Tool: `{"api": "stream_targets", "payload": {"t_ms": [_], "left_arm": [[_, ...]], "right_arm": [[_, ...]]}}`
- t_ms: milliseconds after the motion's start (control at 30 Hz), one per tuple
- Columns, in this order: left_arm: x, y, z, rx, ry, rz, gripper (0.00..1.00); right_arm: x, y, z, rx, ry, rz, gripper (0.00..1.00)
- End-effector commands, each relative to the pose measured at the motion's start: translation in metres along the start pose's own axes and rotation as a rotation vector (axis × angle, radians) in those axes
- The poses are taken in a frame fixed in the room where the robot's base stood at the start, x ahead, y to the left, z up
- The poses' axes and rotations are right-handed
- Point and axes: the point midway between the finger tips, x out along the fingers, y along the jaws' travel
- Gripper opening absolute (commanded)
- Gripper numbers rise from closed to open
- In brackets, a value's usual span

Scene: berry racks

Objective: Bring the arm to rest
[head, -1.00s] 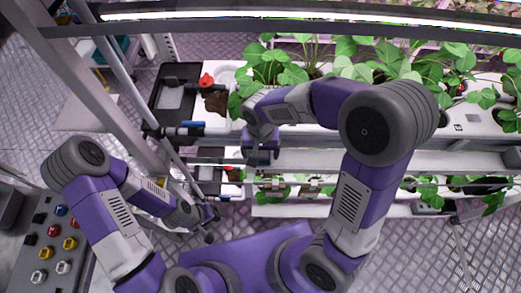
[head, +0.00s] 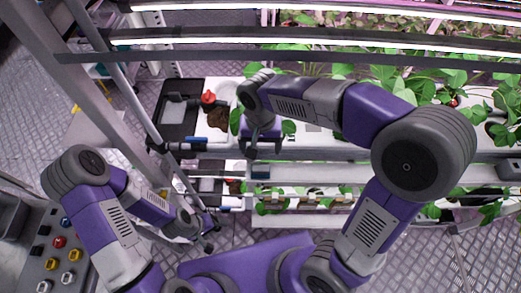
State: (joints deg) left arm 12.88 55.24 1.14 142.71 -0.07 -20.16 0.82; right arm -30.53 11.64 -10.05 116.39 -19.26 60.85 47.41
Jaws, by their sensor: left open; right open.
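My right arm, purple and grey, reaches up and then bends left over the white plant rack (head: 330,151). Its gripper (head: 262,149) points down at the rack's front edge, open, with nothing visible between its fingers. My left arm is folded low at the left. Its gripper (head: 211,233) is open and appears empty, above the metal floor in front of the rack. What lies directly under the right gripper is partly hidden.
Green plants (head: 400,85) fill the rack behind my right arm. Lit bars (head: 300,42) cross above them. A black tray (head: 180,108), a red object (head: 208,97) and a brown clump (head: 218,118) are left of the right gripper. A metal post (head: 125,80) and button panel (head: 58,250) stand left.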

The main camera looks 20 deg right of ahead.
Motion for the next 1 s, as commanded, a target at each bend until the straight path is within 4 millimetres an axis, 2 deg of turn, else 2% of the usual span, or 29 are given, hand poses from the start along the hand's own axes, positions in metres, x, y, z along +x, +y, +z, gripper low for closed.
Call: {"api": "stream_targets", "payload": {"t_ms": [100,667,767,1000], "left_arm": [[-0.001,0.0,0.0,0.0,0.0,0.0,0.84],[-0.002,0.001,0.0,0.0,0.0,0.0,0.84],[-0.012,0.004,0.001,0.0,0.0,0.0,0.84],[-0.054,0.02,0.002,0.0,0.0,0.0,0.84]], "right_arm": [[-0.006,0.0,0.0,-0.001,0.0,0.0,0.84],[-0.007,0.0,0.0,-0.001,0.0,0.001,0.84],[-0.018,0.0,0.0,-0.001,0.0,0.001,0.84],[-0.063,0.0,0.0,-0.001,0.0,0.0,0.84]]}}
